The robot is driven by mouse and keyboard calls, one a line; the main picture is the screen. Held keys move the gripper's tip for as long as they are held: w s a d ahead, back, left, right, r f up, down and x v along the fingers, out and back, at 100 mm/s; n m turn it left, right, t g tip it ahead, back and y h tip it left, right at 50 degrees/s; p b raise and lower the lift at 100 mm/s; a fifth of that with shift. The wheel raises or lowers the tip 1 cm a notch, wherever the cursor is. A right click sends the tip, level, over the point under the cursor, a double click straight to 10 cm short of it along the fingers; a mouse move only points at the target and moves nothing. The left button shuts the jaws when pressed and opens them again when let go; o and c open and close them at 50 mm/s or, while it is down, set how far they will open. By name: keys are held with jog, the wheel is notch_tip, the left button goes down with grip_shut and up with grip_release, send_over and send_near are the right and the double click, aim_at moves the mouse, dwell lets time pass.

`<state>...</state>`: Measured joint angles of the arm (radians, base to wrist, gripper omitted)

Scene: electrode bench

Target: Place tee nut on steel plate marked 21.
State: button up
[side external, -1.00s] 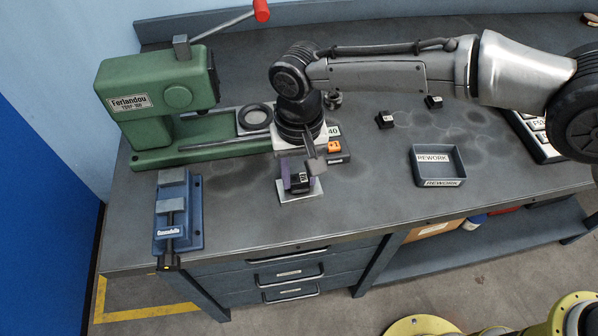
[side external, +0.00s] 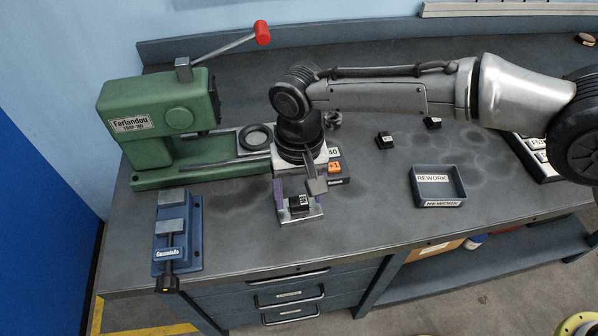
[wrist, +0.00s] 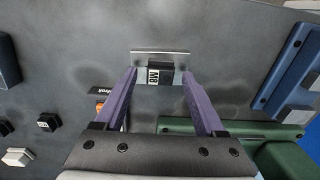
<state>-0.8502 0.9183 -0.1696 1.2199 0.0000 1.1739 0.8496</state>
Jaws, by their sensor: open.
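The tee nut (side external: 299,203) is a small black block with a white label that reads M8 in the wrist view (wrist: 167,73). It rests on a bright steel plate (side external: 303,218) near the bench's front edge; the plate also shows in the wrist view (wrist: 150,54). I cannot read a 21 on this plate. My gripper (side external: 298,189) is open just above the nut. Its two purple fingers stand apart, one to each side of the nut, with a gap on both sides in the wrist view (wrist: 159,78).
A green press (side external: 165,125) stands behind left and a blue vise (side external: 190,225) front left. An orange-labelled block (side external: 334,169) sits close right of my gripper. Two black blocks (side external: 384,141) (side external: 433,123) and a REWORK tray (side external: 460,185) lie further right. Bench space between is clear.

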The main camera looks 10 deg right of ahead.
aim_at(299, 201)
notch_tip(299, 201, up, 11)
jog(key=shift+r, duration=0.2)
jog(key=shift+d, duration=0.1)
jog(key=s+d+r+t, duration=0.1)
jog(key=d+r, duration=0.3)
jog(key=d, duration=0.5)
jog(key=s+d+r+t+y, duration=0.1)
jog(key=d+r, duration=0.3)
jog(key=d, duration=0.5)
jog(key=s+d+r+t, duration=0.1)
jog(key=d+r, duration=0.3)
jog(key=d, duration=0.4)
jog(key=s+d+f+t, duration=0.1)
jog(key=s+d+f, duration=0.1)
jog(key=s+d, duration=0.3)
jog(key=s+d+f, duration=0.3)
jog(key=s+d, duration=0.3)
jog(key=s, duration=0.1)
jog(key=s+d+f+t+h, duration=0.1)
jog(key=s+d+f, duration=0.2)
jog(key=s+d, duration=0.2)
jog(key=shift+s+d+f+t, duration=0.2)
jog(key=shift+s+d+t, duration=0.15)
jog(key=shift+s, duration=0.35)
